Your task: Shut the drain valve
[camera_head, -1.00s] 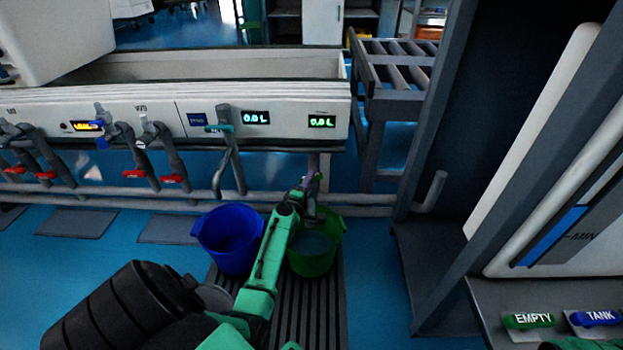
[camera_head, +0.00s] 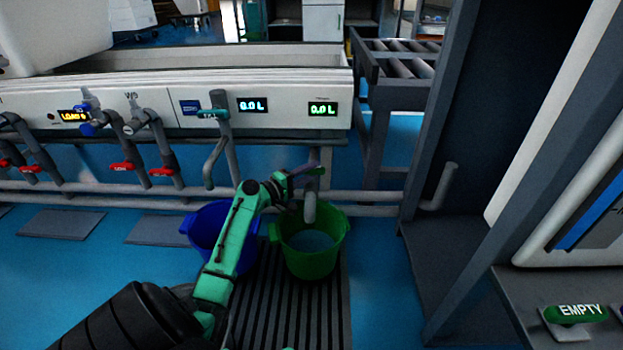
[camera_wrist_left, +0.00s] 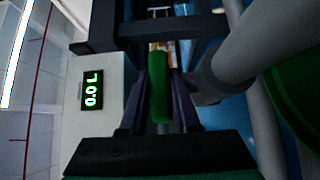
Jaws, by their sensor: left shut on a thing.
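The drain valve's green handle (camera_wrist_left: 160,85) stands between the purple fingers of my left gripper (camera_wrist_left: 160,100) in the left wrist view. The fingers are shut on it. In the head view my left gripper (camera_head: 308,173) is small, at the grey drain pipe (camera_head: 309,208) below the right end of the white trough, and the handle is hard to make out there. The pipe's spout points down over the green bucket (camera_head: 310,262), which holds some water. The trough's right display (camera_head: 323,108) reads 0.0 L. My right gripper is not in view.
A blue bucket (camera_head: 207,225) stands left of the green one, partly behind my left arm. A teal-handled tap (camera_head: 212,114) and several pipes with red handles are farther left. Grey rails run behind the buckets. A dark upright frame (camera_head: 455,150) stands at right.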

